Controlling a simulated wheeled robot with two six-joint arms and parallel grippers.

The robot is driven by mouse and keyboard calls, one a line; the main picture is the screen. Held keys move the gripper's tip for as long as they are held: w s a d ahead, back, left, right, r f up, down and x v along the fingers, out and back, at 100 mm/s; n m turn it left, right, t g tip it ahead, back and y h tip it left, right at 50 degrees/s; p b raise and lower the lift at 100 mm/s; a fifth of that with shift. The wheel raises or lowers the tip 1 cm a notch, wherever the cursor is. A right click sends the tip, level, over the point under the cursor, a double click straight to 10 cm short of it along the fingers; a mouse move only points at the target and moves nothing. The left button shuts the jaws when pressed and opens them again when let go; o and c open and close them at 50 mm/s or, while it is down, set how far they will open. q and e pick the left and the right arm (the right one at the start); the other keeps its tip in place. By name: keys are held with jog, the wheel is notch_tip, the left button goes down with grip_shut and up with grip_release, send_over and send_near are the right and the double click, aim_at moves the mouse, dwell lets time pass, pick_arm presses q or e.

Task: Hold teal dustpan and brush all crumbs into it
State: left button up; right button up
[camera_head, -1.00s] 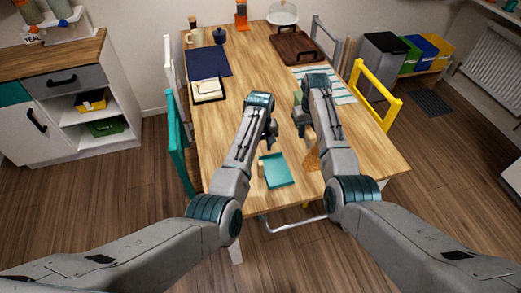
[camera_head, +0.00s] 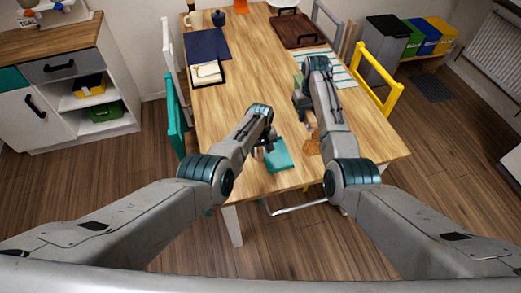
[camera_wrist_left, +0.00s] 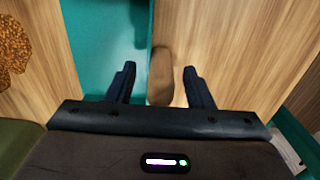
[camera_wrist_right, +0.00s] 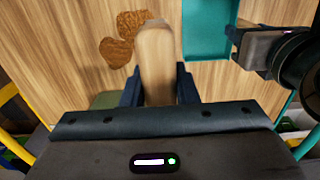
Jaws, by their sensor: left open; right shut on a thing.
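The teal dustpan (camera_head: 277,158) lies on the table near its front edge; it also shows in the left wrist view (camera_wrist_left: 105,45). My left gripper (camera_head: 266,140) is open at the dustpan, with its wooden handle (camera_wrist_left: 161,75) between the spread fingers in the left wrist view. My right gripper (camera_head: 302,108) is shut on the brush, whose wooden handle (camera_wrist_right: 156,55) shows in the right wrist view. A green part (camera_wrist_right: 105,100), perhaps the brush head, is mostly hidden. Brown crumbs (camera_head: 312,143) lie in patches right of the dustpan, and in the right wrist view (camera_wrist_right: 125,35).
A dark tray (camera_head: 297,30), a striped cloth (camera_head: 340,70), a navy mat (camera_head: 206,44) and a black-edged holder with pale napkins (camera_head: 206,73) lie farther back. Teal (camera_head: 175,115) and yellow (camera_head: 378,85) chairs flank the table. The table's middle is largely clear.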

pick_arm(q)
jog(key=shift+f, duration=0.15)
grip_shut()
grip_release()
dwell(0.5)
notch_tip(320, 180, up, 12)
jog(key=shift+r, duration=0.1)
dwell(0.4)
jog(key=shift+s+f, duration=0.1)
jog(key=shift+f, duration=0.1)
pick_arm(e)
jog(key=shift+f, duration=0.1)
